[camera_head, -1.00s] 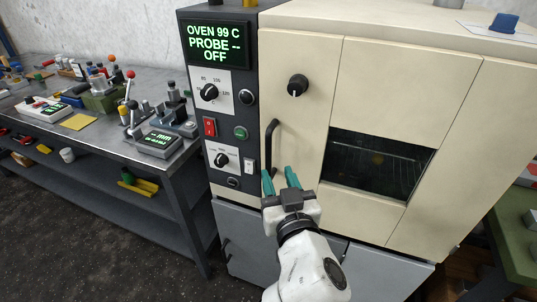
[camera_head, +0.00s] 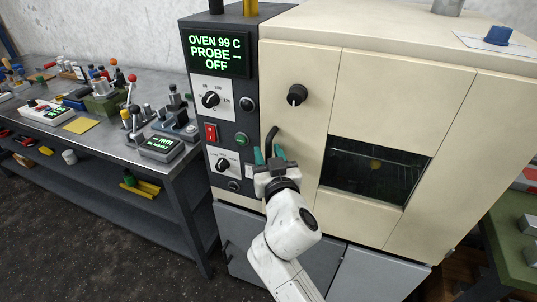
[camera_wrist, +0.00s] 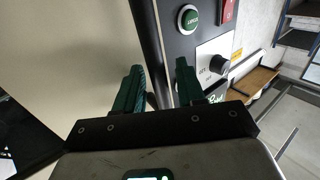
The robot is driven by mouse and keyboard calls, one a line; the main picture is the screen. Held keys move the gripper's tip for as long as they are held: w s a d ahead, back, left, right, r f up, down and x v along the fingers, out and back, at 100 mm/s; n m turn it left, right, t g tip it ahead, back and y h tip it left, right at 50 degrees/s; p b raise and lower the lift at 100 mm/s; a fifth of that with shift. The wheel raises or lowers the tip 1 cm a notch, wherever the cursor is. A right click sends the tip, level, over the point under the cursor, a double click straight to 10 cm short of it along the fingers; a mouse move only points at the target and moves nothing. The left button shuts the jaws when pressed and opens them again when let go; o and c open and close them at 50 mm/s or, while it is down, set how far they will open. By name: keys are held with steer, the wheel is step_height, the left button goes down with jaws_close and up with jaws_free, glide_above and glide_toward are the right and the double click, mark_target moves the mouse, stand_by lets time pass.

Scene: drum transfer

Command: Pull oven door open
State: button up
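The oven door (camera_head: 305,150) is a cream panel with a dark window (camera_head: 375,170), and it looks closed. Its black curved handle (camera_head: 271,136) stands upright along the door's left edge. My gripper (camera_head: 268,152) has teal fingers and is at the handle's lower part, which it partly hides. In the wrist view my gripper (camera_wrist: 160,72) has its two fingers apart, one over the cream door and one over the dark control panel. The handle is hard to make out there, and I cannot tell whether the fingers touch it.
The control panel (camera_head: 247,112) left of the door has knobs and buttons; its display (camera_head: 216,53) reads OVEN 99 C, PROBE --, OFF. A door knob (camera_head: 297,95) sits above the handle. A cluttered metal bench (camera_head: 100,135) stands at left, a green table (camera_head: 515,240) at right.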

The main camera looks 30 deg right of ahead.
steer(key=shift+c, duration=0.5)
jaws_close()
steer(key=shift+a, duration=0.1)
